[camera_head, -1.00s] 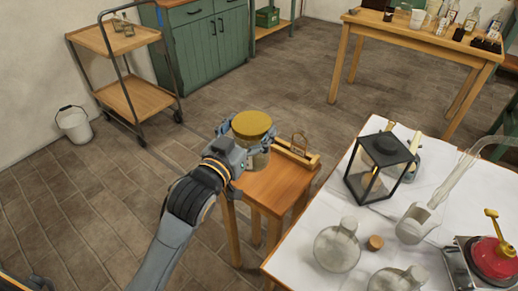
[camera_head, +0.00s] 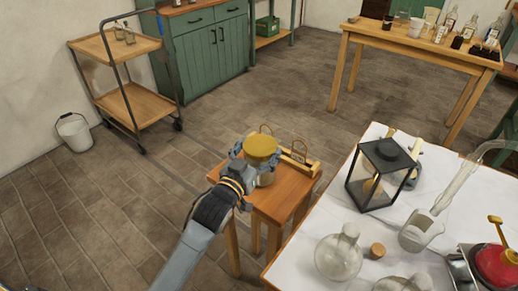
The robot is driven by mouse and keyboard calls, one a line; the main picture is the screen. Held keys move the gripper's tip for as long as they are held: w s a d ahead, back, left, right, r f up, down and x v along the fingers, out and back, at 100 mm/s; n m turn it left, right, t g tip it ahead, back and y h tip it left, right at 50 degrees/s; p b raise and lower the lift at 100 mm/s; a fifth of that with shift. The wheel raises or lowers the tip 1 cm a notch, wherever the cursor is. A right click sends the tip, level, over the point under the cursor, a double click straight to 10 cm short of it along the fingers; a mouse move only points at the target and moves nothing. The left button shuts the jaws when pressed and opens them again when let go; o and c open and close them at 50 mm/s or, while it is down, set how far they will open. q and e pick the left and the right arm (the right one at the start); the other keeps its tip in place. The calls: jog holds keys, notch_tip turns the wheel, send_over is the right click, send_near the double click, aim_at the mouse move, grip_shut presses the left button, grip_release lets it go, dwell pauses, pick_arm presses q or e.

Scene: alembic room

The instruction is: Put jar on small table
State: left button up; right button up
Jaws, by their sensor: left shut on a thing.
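The jar (camera_head: 261,147) is a glass vessel with a wide yellow lid. My left gripper (camera_head: 255,158) is shut on it, with fingers at both sides just below the lid. The jar is over the small wooden table (camera_head: 285,195); I cannot tell whether its base touches the tabletop, as the gripper partly hides it. A wooden holder with wire loops (camera_head: 297,158) sits along the table's back edge, close behind the jar. My right gripper is not in view.
A white-topped table (camera_head: 317,215) with a black lantern (camera_head: 381,173), glass flasks (camera_head: 338,257) and a red burner (camera_head: 494,266) stands right beside the small table. A wooden cart (camera_head: 131,101) and white bucket (camera_head: 75,132) are at left. The floor between is clear.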

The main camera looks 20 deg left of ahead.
pick_arm(q)
jog(key=o, duration=1.7)
jog(key=shift+f, duration=0.1)
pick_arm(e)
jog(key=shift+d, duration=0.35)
pick_arm(q)
jog(key=s+a, duration=0.1)
jog(key=s, duration=1.1)
jog(key=shift+a, duration=0.4)
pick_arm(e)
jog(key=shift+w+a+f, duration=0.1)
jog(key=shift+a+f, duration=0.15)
